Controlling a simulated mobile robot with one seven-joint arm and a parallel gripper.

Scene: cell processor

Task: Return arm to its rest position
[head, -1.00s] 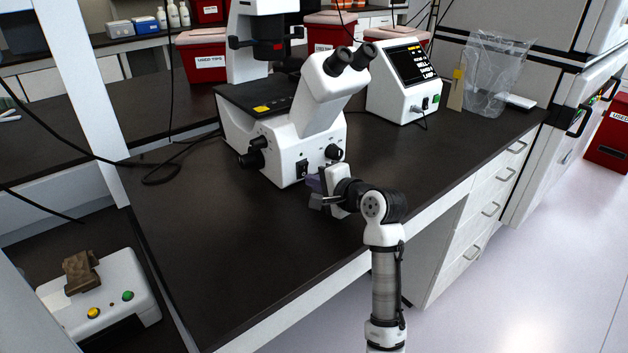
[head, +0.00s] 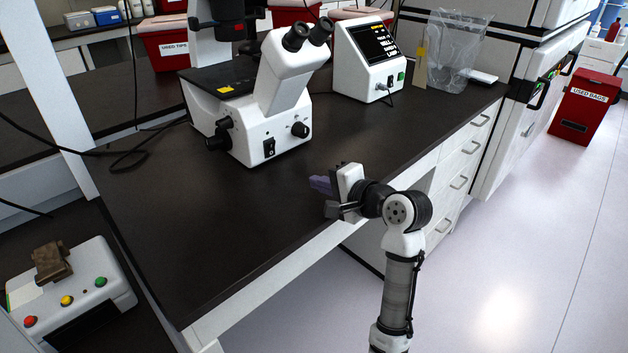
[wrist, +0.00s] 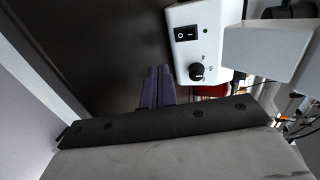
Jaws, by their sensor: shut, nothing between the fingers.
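My gripper (head: 322,187) is over the front edge of the dark bench in the head view, with its purple fingers pointing left across the bench. It holds nothing. In the wrist view the two purple fingers (wrist: 157,88) lie side by side, shut, with the dark bench top beyond them. My arm comes up from the lower right of the head view and bends at the wrist. The gripper is apart from the white microscope (head: 265,125), which stands behind it and to the left.
The dark bench top (head: 210,215) is clear around the gripper. A white screen box (head: 365,65), a clear bag (head: 455,50) and a red bin (head: 585,105) are farther right. A white device with coloured buttons (head: 85,285) sits lower left. Open floor lies right of the bench.

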